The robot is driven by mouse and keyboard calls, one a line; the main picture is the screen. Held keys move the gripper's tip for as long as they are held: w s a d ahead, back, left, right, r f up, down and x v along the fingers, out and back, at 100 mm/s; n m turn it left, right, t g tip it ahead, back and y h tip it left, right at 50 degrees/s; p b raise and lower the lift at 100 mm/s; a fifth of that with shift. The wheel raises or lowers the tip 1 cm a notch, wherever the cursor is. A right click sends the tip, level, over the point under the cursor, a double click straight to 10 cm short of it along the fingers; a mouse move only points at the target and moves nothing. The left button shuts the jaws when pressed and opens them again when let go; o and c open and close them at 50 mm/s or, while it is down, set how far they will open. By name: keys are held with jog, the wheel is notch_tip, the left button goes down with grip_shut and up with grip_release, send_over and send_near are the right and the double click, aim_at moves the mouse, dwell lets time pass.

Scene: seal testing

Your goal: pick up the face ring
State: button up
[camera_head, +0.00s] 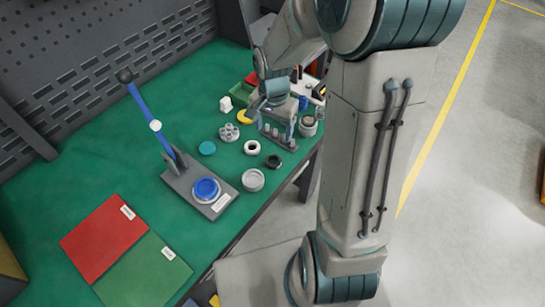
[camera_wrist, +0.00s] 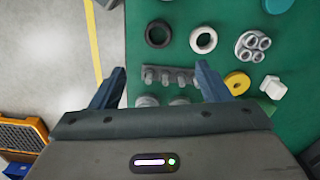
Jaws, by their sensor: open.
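Several ring-shaped parts lie on the green bench, and I cannot tell for certain which is the face ring. A white ring (camera_head: 252,147) lies flat beside a black ring (camera_head: 273,161). In the wrist view the white ring (camera_wrist: 203,40) and the black ring (camera_wrist: 158,33) lie beyond my fingertips. A yellow ring (camera_wrist: 237,82) lies right of my right finger. My gripper (camera_wrist: 160,82) is open and empty, over a grey rack with pegs (camera_wrist: 168,76).
A grey multi-hole part (camera_head: 229,132), a teal disc (camera_head: 207,148), a white block (camera_head: 225,104) and a grey round part (camera_head: 253,180) lie near the rings. A blue-levered press (camera_head: 170,186) and red (camera_head: 104,232) and green (camera_head: 143,272) mats stand closer. Trays crowd the far end.

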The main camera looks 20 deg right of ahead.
send_over(273, 159)
notch_tip(273, 159, down, 8)
jog(key=shift+w+d+r, duration=0.1)
jog(key=shift+w+r, duration=0.05)
jog(key=shift+r, duration=0.1)
jog(key=shift+s+f+p, duration=0.2)
jog(key=shift+f+p, duration=0.25)
jog(key=shift+f, duration=2.2)
jog(key=shift+c, duration=0.3)
jog(key=c, duration=0.8)
